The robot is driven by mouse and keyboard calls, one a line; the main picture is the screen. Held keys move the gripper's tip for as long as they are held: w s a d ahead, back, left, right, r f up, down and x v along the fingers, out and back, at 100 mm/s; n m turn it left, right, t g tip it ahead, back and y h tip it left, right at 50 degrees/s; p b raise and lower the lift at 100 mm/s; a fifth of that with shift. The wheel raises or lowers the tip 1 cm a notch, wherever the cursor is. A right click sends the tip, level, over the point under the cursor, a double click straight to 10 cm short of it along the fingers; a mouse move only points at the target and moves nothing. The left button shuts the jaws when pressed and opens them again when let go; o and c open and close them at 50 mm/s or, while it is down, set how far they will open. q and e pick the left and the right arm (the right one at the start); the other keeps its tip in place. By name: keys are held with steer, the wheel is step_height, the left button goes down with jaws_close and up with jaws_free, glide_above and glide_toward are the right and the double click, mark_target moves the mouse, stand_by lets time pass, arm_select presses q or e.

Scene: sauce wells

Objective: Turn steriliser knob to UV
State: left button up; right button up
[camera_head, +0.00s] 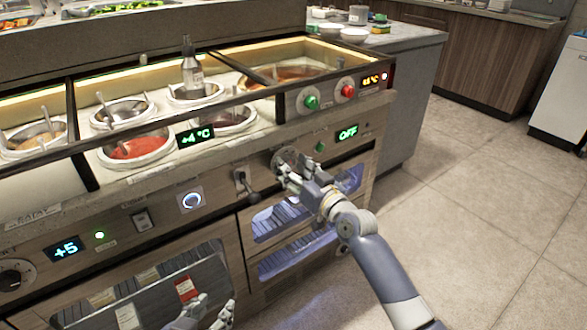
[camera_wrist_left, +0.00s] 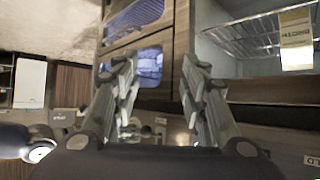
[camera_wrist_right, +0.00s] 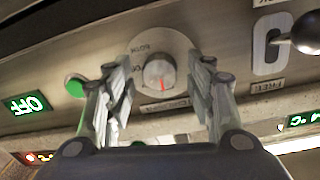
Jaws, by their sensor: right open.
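The steriliser knob (camera_wrist_right: 159,73) is a round grey dial on a pale disc on the counter's front panel. Its red mark points towards the bottom of the upside-down right wrist view. In the head view the knob (camera_head: 284,155) is partly hidden by my right gripper (camera_head: 290,167). My right gripper (camera_wrist_right: 163,82) is open, with its fingers either side of the knob in the picture; I cannot tell if they touch it. A green display (camera_head: 348,132) to the right reads OFF. My left gripper (camera_head: 210,309) is open and empty, low before the counter.
A green button (camera_wrist_right: 75,86) sits beside the knob. A lever (camera_head: 247,186) projects from the panel to its left. Blue-lit drawers (camera_head: 278,220) are below. Sauce wells (camera_head: 136,147) fill the countertop. The floor (camera_head: 465,190) to the right is clear.

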steer(key=c, duration=1.1)
steer(key=shift+o, duration=0.2)
steer(key=m+p, duration=0.1)
steer(key=m, duration=0.1)
steer(key=shift+r+m, duration=0.1)
steer(key=shift+m, duration=0.2)
steer(key=m+p, duration=0.2)
steer(key=m, duration=0.2)
arm_select(q)
steer(key=s+a+f+g+y, duration=0.1)
steer(key=s+a+f+g, duration=0.1)
steer(key=s, duration=0.4)
steer(key=s+a+f+g, duration=0.2)
steer(key=s+f+g, duration=0.1)
steer(key=s+g, duration=0.2)
steer(key=shift+s+a+f+y+p, duration=0.2)
steer(key=shift+s+y+p, duration=0.2)
steer(key=shift+s, duration=0.55)
arm_select(e)
steer(key=shift+d+m, duration=0.1)
steer(key=shift+m, duration=1.4)
steer(key=o, duration=1.1)
steer(key=shift+c, duration=0.2)
